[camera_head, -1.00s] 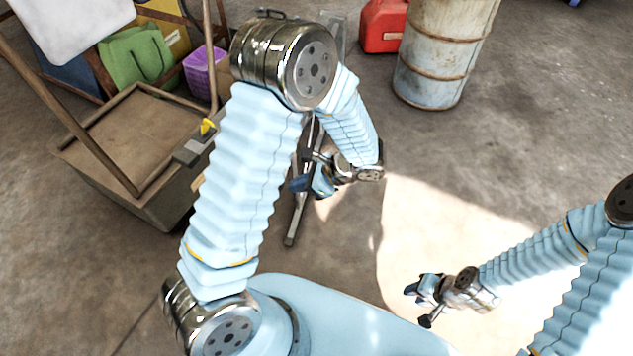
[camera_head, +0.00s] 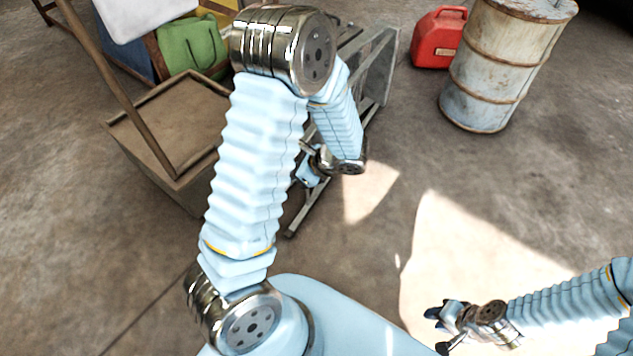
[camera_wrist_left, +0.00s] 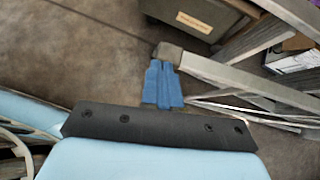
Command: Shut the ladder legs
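The grey metal ladder (camera_head: 378,75) stands behind my left arm, which hides much of it. One long leg runs down to the floor, with its lower end (camera_head: 293,228) showing below my left gripper. My left gripper (camera_head: 306,174) is low beside this leg and partly hidden by my arm. In the left wrist view its blue fingers (camera_wrist_left: 162,85) are together, directly in front of a grey ladder bar (camera_wrist_left: 240,83). I cannot tell whether they touch it; nothing shows between them. My right gripper (camera_head: 434,314) hangs over sunlit floor, away from the ladder; its opening is unclear.
A brown cart (camera_head: 150,110) with an upright handle stands left of the ladder, with a green bag (camera_head: 190,45) behind it. A red fuel can (camera_head: 437,40) and a rusty white drum (camera_head: 500,70) stand at the back right. Floor right of the ladder is clear.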

